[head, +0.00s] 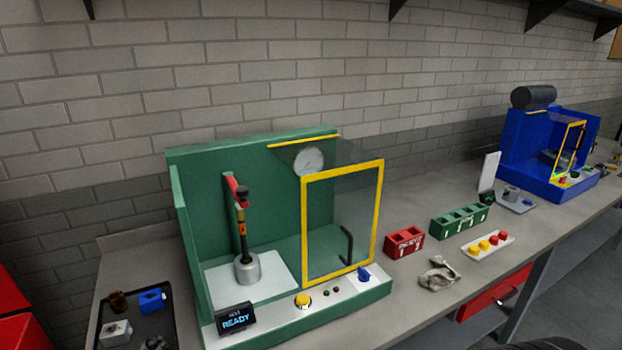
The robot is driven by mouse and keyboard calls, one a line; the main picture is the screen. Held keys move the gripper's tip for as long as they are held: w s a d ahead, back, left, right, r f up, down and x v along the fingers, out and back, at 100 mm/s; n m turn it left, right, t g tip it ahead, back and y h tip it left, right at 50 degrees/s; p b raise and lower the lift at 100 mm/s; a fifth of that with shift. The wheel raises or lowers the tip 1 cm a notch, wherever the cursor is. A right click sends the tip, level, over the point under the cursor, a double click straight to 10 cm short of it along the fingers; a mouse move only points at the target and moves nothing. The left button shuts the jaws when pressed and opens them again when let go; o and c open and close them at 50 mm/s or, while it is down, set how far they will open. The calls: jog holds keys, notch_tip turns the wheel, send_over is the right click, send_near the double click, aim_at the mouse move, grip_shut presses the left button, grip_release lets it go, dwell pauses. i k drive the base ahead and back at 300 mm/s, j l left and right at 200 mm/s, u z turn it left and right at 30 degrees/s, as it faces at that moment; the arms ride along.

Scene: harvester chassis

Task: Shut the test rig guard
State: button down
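The test rig (250,185) is a green open-fronted housing on the bench, left of centre in the head view. Its guard (343,222) is a clear panel with a yellow frame and a black handle (347,245). The guard stands over the right part of the rig's front, and the left part is uncovered. Inside the uncovered part, a grey cylindrical workpiece (246,269) stands on a white plate under a red and black spindle (239,205). A small display (236,318) reads "READY". My gripper is not in view.
A yellow button (303,300) and a blue knob (364,273) sit on the rig's front ledge. A dark tray (137,322) of parts lies left. Red (404,241) and green (459,221) bins, a grey rag (439,273) and a blue rig (549,150) stand right.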

aim_at(305, 180)
jog(key=i+l, duration=0.2)
jog(key=l, duration=0.15)
jog(key=i+l, duration=0.2)
jog(key=l, duration=0.15)
jog(key=i+l+u, duration=0.1)
jog(key=i+l, duration=0.3)
jog(key=l, duration=0.3)
jog(key=i+j, duration=0.1)
jog(key=j, duration=0.25)
jog(key=i+j, duration=0.1)
jog(key=j, duration=0.3)
jog(key=u, duration=0.05)
